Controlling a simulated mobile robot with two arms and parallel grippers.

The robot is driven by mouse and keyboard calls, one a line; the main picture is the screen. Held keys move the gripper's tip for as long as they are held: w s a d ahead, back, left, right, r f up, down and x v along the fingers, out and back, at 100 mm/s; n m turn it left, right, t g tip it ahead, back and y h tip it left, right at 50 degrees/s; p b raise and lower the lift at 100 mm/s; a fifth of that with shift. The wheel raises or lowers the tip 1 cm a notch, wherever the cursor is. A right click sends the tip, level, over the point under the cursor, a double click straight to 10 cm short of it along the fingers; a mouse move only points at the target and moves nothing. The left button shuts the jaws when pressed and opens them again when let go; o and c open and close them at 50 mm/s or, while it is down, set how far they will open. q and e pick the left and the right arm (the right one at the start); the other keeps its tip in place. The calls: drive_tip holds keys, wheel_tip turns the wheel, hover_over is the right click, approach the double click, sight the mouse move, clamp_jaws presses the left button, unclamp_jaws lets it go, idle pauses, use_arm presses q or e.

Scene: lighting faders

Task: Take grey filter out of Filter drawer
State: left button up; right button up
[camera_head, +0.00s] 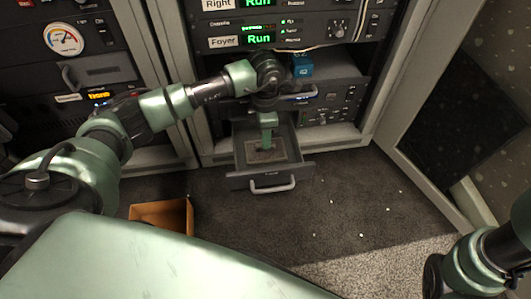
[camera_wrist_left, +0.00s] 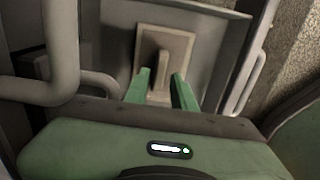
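The filter drawer (camera_head: 236,181) is pulled out at the bottom of the middle rack, with its grey handle (camera_head: 272,188) at the front. Inside lies the grey filter (camera_head: 281,153), a flat square with a pale rim; in the left wrist view the filter (camera_wrist_left: 180,42) has a raised upright tab (camera_wrist_left: 161,64) in its middle. My left gripper (camera_head: 266,146) points down into the drawer over the filter. In the left wrist view my left gripper (camera_wrist_left: 160,76) is open, with green fingers apart on either side of the tab. I cannot tell whether they touch it. My right gripper is out of view.
An open orange-brown box (camera_head: 162,216) sits on the carpet left of the drawer. A blue block (camera_head: 302,66) is on the shelf above. An open rack door (camera_head: 440,110) stands at right. Carpet before the drawer is mostly clear, with small white specks.

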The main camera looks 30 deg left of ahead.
use_arm(q)
wheel_tip(320, 180, down, 3)
drive_tip(key=shift+f+b, duration=0.1)
drive_tip(key=shift+b, duration=0.55)
drive_tip(key=shift+c, duration=0.3)
clamp_jaws()
drive_tip(key=shift+r, duration=0.25)
